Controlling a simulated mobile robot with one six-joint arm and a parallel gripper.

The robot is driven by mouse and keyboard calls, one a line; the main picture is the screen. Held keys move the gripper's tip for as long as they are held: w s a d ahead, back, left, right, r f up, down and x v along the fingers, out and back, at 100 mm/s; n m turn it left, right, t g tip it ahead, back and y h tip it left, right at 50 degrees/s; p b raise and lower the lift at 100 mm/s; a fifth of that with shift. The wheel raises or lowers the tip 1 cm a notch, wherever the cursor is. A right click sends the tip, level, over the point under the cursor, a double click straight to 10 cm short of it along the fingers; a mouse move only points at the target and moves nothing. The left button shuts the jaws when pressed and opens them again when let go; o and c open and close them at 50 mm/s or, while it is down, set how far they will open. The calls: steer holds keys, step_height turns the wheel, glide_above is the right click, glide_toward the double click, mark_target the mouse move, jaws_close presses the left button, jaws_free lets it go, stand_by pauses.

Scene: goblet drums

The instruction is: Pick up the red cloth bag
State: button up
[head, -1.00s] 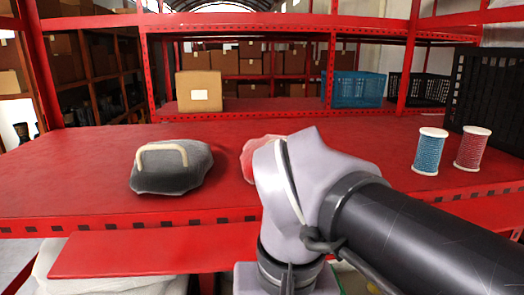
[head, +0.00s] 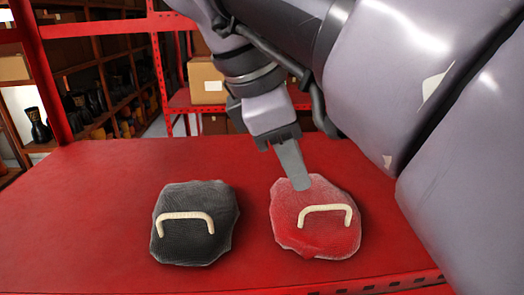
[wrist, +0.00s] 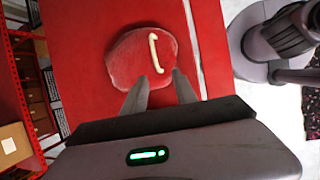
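The red cloth bag (head: 315,236) lies on the red shelf with its cream handle (head: 325,209) upward. It also shows in the wrist view (wrist: 135,60), just beyond my fingertips. My gripper (head: 297,180) points down at the bag's far edge in the head view. In the wrist view my gripper (wrist: 155,82) has two fingers spread apart with nothing between them but the bag's near edge. The handle lies ahead of the fingers, nearer the right one. Whether the fingertips touch the bag cannot be told.
A black cloth bag (head: 195,240) with a cream handle lies left of the red one, with a gap between. The red shelf (head: 90,200) is bare to the left. A cardboard box (head: 207,82) stands on a rack behind.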

mark_target(314, 207)
steer(key=b+x, duration=0.1)
steer(key=x, duration=0.1)
steer(key=b+x, duration=0.1)
steer(key=x, duration=0.2)
steer(key=w+b+x, duration=0.1)
steer(key=x, duration=0.2)
steer(key=shift+a, duration=0.15)
steer(key=b+x, duration=0.3)
steer(key=x, duration=0.2)
steer(key=shift+w+d+f+b, duration=0.2)
steer(key=shift+d+b, duration=0.1)
steer(key=shift+d, duration=0.05)
steer(key=shift+s+r, duration=0.1)
steer(key=shift+s, duration=0.1)
steer(key=shift+c, duration=0.8)
jaws_close()
